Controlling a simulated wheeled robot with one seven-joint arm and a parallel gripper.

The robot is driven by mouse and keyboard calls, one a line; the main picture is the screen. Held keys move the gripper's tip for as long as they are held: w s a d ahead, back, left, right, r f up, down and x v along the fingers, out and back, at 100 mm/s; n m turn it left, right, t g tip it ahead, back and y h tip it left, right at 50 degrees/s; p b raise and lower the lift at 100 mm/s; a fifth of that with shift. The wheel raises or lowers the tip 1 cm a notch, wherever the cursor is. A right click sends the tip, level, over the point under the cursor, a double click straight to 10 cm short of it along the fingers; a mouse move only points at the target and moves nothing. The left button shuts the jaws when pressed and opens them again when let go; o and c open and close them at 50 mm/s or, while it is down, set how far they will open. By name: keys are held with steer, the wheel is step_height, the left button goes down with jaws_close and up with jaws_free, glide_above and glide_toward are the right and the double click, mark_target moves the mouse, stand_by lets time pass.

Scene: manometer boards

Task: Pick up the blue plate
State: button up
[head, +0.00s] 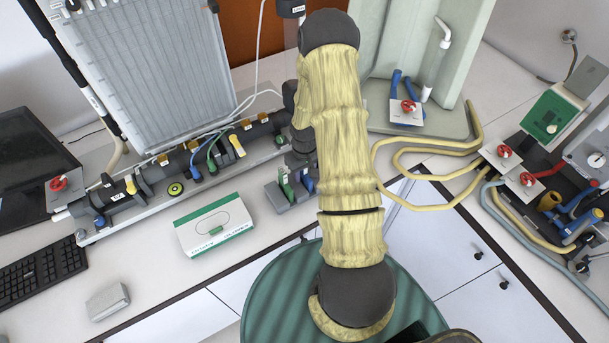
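In the head view a small blue plate (308,184) stands in a grey holder (282,204) on the white bench, just left of my arm. A green plate (286,186) stands beside it in the same holder. The blue plate is partly hidden. My arm, in yellowish sleeves, crosses the middle of the view. Dark parts of my gripper (301,161) show at the arm's left edge, just above the holder. The fingertips are hidden, so I cannot tell whether they are open or touch the plate.
A dark pipe rig (175,175) with coloured valves lies behind the holder, under a tube board (150,75). A green-and-white box (214,226) lies to the left. Yellow hoses (425,150) and a second rig are at right. Bench is clear around the grey block (108,301).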

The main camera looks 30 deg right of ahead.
steer(key=shift+c, duration=0.4)
jaws_close()
steer(key=shift+r, duration=0.15)
steer(key=shift+w+r+b, duration=0.1)
steer(key=shift+r+b, duration=0.3)
steer(key=shift+r, duration=0.25)
step_height(320, 180, up, 8)
steer(key=shift+r+b, duration=0.25)
steer(key=shift+b, duration=0.9)
steer(key=shift+f, duration=0.1)
